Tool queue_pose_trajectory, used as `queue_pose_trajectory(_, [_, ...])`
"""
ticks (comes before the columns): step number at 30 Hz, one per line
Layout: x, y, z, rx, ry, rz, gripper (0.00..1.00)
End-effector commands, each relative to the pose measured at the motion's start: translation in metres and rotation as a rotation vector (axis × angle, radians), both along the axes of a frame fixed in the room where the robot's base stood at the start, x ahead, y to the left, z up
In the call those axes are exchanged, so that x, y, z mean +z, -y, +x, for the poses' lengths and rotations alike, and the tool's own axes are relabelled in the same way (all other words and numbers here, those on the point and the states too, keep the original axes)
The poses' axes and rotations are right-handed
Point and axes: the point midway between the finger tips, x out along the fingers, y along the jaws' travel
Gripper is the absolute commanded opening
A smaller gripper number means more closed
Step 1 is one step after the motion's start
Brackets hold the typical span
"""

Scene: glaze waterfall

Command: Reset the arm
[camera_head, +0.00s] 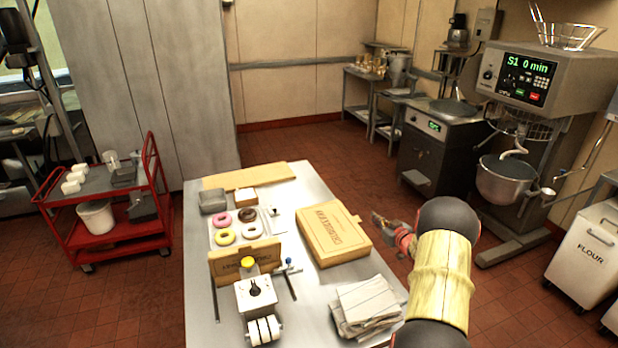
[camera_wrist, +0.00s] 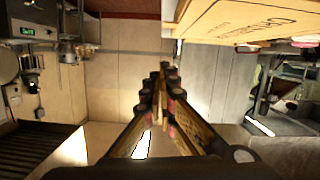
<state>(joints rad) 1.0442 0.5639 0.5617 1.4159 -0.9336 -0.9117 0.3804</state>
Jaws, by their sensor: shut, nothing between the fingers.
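My gripper (camera_head: 388,222) is at the right edge of the table, beside the cardboard box, at the end of my yellow arm. In the wrist view my gripper (camera_wrist: 165,75) has its fingers together, with nothing between them. The closed cardboard box (camera_head: 333,236) lies on the metal table (camera_head: 312,289); it also shows in the wrist view (camera_wrist: 225,18), at the top. My gripper appears apart from the box.
Several donuts (camera_head: 221,217) lie on a tray left of the box. A small white device (camera_head: 256,292) and folded cloths (camera_head: 366,303) are at the near end. A red cart (camera_head: 112,208) stands left, a mixer (camera_head: 508,180) right. The floor between is open.

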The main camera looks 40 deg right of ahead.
Motion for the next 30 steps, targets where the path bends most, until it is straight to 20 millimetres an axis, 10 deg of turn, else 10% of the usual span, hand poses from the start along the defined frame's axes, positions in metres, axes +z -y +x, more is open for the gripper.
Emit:
queue_pose_trajectory(7, [0.007, -0.003, 0.005, -0.002, -0.006, -0.007, 0.0])
queue_pose_trajectory(13, [0.062, -0.042, 0.04, -0.036, -0.077, -0.046, 0.0])
queue_pose_trajectory(22, [0.159, -0.173, 0.057, -0.106, -0.237, -0.057, 0.0])
queue_pose_trajectory(30, [0.203, -0.32, 0.003, -0.102, -0.384, 0.004, 0.0])
